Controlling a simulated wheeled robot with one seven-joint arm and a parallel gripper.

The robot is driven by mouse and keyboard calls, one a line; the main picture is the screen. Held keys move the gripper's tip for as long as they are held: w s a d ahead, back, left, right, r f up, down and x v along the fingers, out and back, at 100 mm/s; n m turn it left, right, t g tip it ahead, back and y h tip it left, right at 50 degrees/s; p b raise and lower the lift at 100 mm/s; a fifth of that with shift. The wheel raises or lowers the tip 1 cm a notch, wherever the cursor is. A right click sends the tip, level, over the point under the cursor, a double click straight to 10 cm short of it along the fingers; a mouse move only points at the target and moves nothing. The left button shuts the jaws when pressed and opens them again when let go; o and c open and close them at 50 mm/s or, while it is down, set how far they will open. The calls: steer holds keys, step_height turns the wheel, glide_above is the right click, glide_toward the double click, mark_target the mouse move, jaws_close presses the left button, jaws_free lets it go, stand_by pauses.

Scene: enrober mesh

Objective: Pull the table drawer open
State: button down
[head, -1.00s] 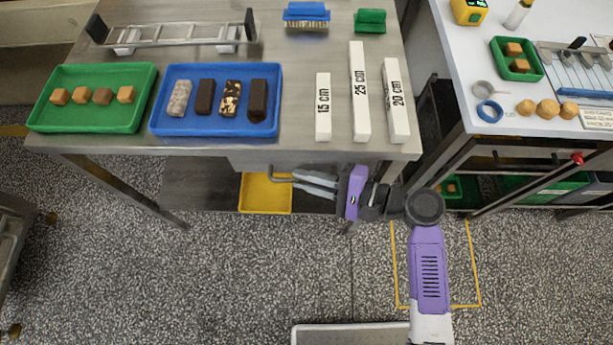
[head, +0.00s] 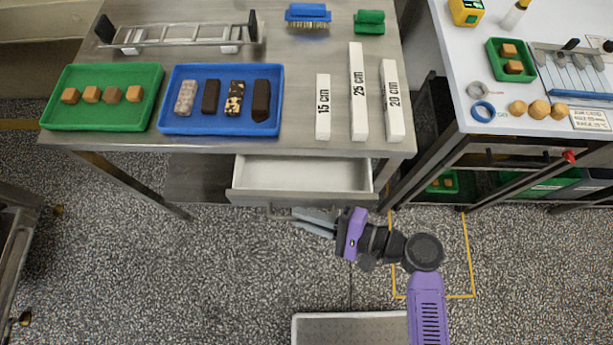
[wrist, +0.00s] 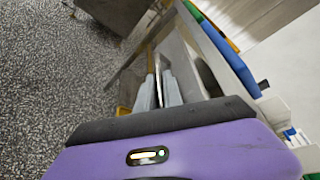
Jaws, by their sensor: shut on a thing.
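The table drawer (head: 300,174) is pulled partly out from under the steel table's front edge, and its pale inside shows empty. Its front panel (head: 262,197) faces the floor side. My gripper (head: 296,218) is at the drawer front, its grey fingers reaching left from the purple wrist. In the wrist view the two fingers (wrist: 162,88) are close together on a thin bar, the drawer handle. The handle is mostly hidden below the drawer front in the head view.
The steel table (head: 290,142) carries a green tray (head: 95,126), a blue tray (head: 205,130) and several white length bars. A white counter (head: 540,145) stands to the right. The speckled floor in front of the drawer is clear.

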steer(key=s+p, duration=0.2)
steer(key=s, duration=0.9)
steer(key=shift+s, duration=0.25)
steer(key=shift+a, duration=0.1)
steer(key=c, duration=1.8)
jaws_free()
steer(key=shift+o, duration=0.2)
steer(key=b+v, duration=0.1)
steer(key=v, duration=0.6)
steer(key=shift+s+d, duration=0.15)
steer(key=shift+d, duration=0.15)
steer(key=shift+r, duration=0.15)
